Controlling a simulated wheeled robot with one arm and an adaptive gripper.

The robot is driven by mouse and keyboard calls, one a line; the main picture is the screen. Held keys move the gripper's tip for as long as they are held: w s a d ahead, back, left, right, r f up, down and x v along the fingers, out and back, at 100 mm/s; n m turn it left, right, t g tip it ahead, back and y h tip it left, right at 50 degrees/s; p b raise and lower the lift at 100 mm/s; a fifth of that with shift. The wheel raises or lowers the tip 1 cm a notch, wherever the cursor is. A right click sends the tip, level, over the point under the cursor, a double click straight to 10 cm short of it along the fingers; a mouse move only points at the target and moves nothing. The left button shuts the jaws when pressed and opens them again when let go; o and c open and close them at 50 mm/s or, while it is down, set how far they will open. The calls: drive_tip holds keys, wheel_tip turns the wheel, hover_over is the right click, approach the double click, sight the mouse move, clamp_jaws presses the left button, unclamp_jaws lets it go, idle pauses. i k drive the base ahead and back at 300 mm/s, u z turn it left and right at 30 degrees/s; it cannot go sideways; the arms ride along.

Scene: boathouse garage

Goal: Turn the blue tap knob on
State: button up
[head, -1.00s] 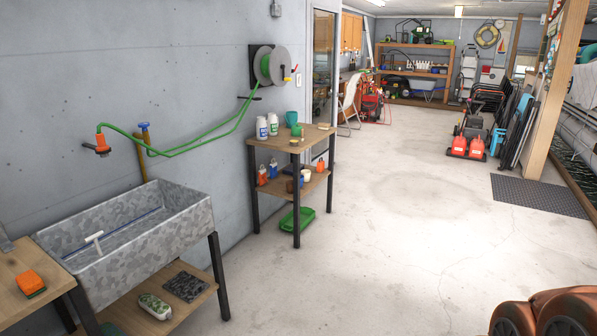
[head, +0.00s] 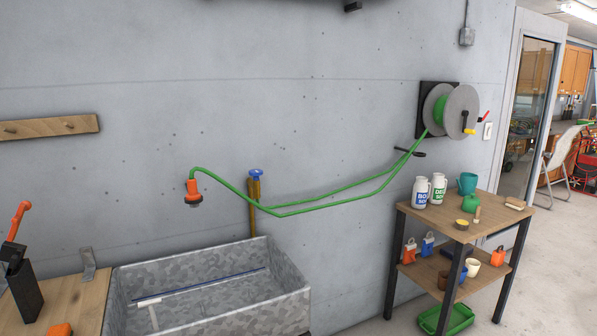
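The blue tap knob (head: 256,172) sits on top of a brass tap pipe (head: 254,205) on the grey wall, above the back edge of the metal sink (head: 292,300). A green hose (head: 330,197) passes in front of the pipe, just below the knob. Whether the knob is turned on or off cannot be told. No water is visible. My gripper is not in view.
An orange nozzle (head: 193,192) hangs at the hose's left end; a hose reel (head: 457,110) is on the wall at right. A wooden side table (head: 407,204) with bottles and cups stands right of the sink. A wooden bench (head: 82,295) is at left.

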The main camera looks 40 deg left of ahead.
sight(256, 173)
drive_tip(key=u, duration=0.4)
drive_tip(key=i, duration=1.3)
drive_tip(key=u, duration=1.85)
drive_tip(key=i, duration=0.9)
drive_tip(key=u, duration=1.05)
drive_tip(key=i, duration=0.2)
